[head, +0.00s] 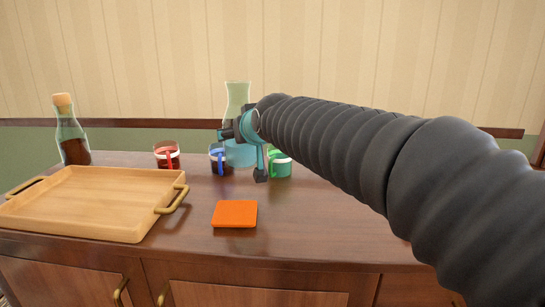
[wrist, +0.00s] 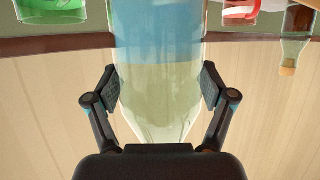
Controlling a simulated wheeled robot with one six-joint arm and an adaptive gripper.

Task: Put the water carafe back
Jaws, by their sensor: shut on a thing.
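The water carafe (head: 238,94) is clear glass with pale blue water in its lower part. It stands upright near the back of the sideboard, left of my arm's end. My gripper (head: 250,146) is shut on it, with one finger on each side of the glass. In the wrist view, which is upside down, the carafe (wrist: 155,75) fills the space between the two fingers (wrist: 160,92). Part of the carafe is hidden by my gripper in the head view. I cannot tell whether its base touches the sideboard top.
An orange square coaster (head: 235,213) lies bare at the front of the sideboard (head: 325,235). A wooden tray (head: 90,203) is at left.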

